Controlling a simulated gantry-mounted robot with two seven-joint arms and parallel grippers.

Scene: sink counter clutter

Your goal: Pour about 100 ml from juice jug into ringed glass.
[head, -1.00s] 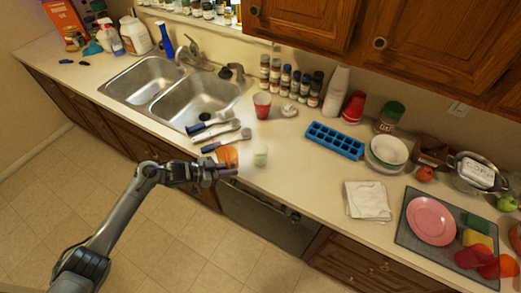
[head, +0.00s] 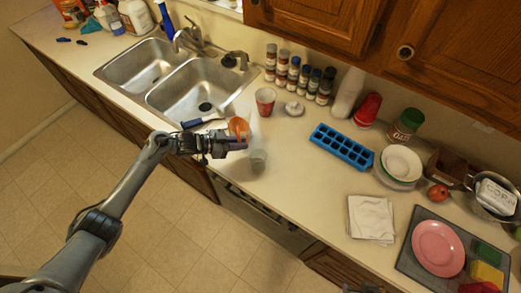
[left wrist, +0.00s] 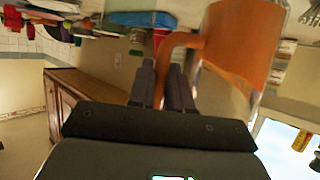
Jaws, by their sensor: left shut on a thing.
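The juice jug (head: 238,128) is clear with orange juice in it. My left gripper (head: 238,143) is shut on its handle. In the left wrist view the jug (left wrist: 245,42) fills the upper right, its orange handle between my fingers (left wrist: 161,82). The jug looks tilted; the exact angle is hard to read. I see no clear stream of juice. My right gripper does not show.
A red cup (head: 265,101) stands behind the jug. Brushes (head: 205,119) lie by the sink (head: 187,90) on the left. A blue ice tray (head: 341,147) and a white cloth (head: 371,218) lie to the right.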

